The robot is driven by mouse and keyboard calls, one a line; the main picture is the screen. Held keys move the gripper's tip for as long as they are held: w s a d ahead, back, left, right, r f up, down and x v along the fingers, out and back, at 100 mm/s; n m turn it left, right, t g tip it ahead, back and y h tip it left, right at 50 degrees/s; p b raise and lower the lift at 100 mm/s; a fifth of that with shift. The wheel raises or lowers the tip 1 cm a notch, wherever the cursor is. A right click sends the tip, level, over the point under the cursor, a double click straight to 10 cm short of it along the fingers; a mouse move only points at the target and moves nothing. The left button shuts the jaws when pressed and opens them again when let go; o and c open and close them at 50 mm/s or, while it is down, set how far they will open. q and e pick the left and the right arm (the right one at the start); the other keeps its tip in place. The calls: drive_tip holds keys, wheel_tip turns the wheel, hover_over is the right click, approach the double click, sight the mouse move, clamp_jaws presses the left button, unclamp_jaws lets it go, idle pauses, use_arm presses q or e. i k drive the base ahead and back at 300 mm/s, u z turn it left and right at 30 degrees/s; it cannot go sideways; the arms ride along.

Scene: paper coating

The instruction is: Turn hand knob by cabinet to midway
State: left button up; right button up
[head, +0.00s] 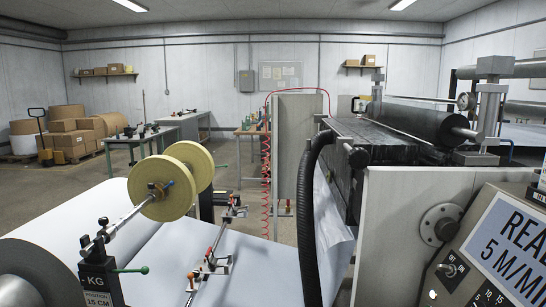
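A tall grey cabinet-like box (297,150) stands near the middle of the head view, with a red coiled hose hanging at its left. A small dark round knob-like part (357,158) sticks out at the front end of the dark machine block to its right. I cannot tell whether this is the hand knob or how far it is turned. A control panel (480,245) at the lower right carries a large "5 M/MIN" readout and an off/on switch (447,270). Neither of my grippers can be made out.
A thick black hose (308,220) runs down in front of the cabinet. A paper web (250,262) and a yellow-ended roll (165,185) fill the lower left. Workbenches (140,140) and cartons (70,140) stand behind. Open floor lies between them.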

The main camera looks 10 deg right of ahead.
sight(357, 158)
drive_tip(key=u, duration=0.7)
drive_tip(key=i, duration=1.3)
drive_tip(key=z, duration=1.4)
